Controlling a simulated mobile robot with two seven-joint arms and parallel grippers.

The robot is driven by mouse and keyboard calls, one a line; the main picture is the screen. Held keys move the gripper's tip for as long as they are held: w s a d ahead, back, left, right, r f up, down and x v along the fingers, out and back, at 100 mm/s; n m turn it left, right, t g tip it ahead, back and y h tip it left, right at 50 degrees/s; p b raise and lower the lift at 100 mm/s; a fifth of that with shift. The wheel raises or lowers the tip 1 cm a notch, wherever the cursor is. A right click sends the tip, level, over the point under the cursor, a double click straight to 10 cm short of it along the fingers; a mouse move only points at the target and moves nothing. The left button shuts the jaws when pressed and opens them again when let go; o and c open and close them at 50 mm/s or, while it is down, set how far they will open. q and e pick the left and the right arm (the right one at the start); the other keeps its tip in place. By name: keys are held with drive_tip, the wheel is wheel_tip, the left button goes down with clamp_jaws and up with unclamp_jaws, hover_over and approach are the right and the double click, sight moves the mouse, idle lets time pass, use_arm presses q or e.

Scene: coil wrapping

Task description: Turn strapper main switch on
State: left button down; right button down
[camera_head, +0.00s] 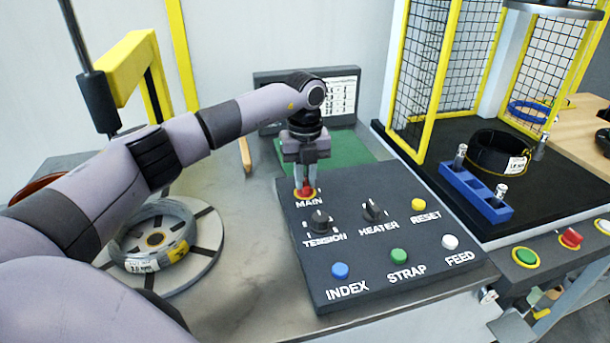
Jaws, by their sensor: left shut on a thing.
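The strapper control panel (388,238) is a dark sloped box on the grey metal table. Its main switch (305,193) is a red knob on a yellow ring, above the label MAIN. My left gripper (305,184) points down from above and is shut on this red knob. The fingers hide part of the knob, so I cannot tell which way it is turned. My right gripper is not in view.
The panel also has the tension knob (319,221), the heater knob (374,210) and several coloured buttons. A grey wire coil (152,236) lies on a round turntable at left. A black coil (497,154) and a blue block (476,193) lie by the yellow mesh guard (447,62).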

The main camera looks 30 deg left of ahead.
use_arm(q)
drive_tip(key=m+p, duration=0.1)
drive_tip(key=m, duration=0.2)
drive_tip(key=shift+r+m, duration=0.1)
drive_tip(key=shift+m, duration=0.3)
drive_tip(key=m, duration=0.4)
drive_tip(key=shift+m+p, duration=0.3)
drive_tip(key=m, duration=0.4)
drive_tip(key=shift+m, duration=2.3)
drive_tip(key=c, duration=1.1)
unclamp_jaws()
